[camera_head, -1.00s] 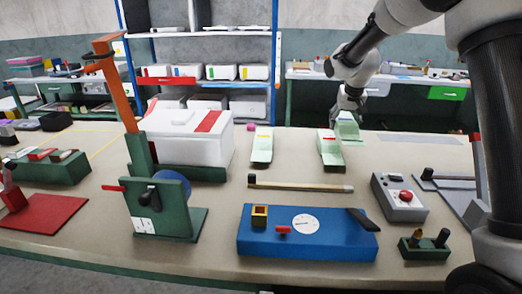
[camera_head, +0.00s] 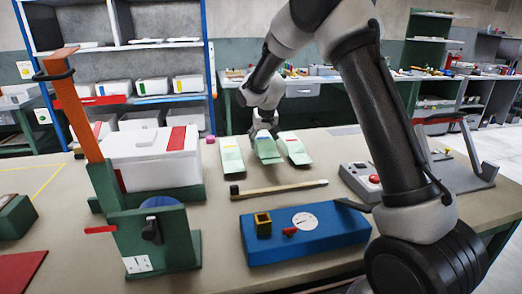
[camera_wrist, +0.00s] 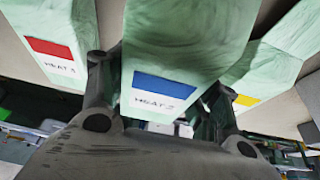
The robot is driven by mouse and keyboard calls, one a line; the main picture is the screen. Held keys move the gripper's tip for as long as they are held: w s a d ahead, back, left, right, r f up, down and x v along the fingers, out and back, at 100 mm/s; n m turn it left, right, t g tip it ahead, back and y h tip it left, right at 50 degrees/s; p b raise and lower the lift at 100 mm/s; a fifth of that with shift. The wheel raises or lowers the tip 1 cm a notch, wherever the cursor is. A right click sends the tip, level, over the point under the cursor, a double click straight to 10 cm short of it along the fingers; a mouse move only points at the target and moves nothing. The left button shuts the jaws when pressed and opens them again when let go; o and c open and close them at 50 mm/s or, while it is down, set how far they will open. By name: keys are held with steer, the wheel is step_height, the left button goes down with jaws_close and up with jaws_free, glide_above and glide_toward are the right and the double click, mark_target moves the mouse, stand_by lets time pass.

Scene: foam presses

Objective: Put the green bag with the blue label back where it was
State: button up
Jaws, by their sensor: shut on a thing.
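The green bag with the blue label (camera_head: 268,153) is in the middle of a row of three pale green bags on the bench in the head view. My gripper (camera_head: 263,131) is shut on its far end. The wrist view shows this bag (camera_wrist: 185,40) between my two fingers, its blue label reading "HEAT 2". The head view does not show clearly whether its underside touches the bench. The yellow-label bag (camera_head: 231,158) lies on its left, and the red-label bag (camera_head: 296,150) lies close on its right.
A wooden stick with a dark end (camera_head: 280,189) lies in front of the bags. A white box with a red stripe (camera_head: 150,160) stands left, and a blue base with a dial (camera_head: 305,238) is nearer. A grey box with a red button (camera_head: 361,181) is to the right.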

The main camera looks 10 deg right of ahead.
steer(key=shift+f, duration=1.8)
steer(key=shift+f, duration=0.1)
steer(key=o, duration=1.1)
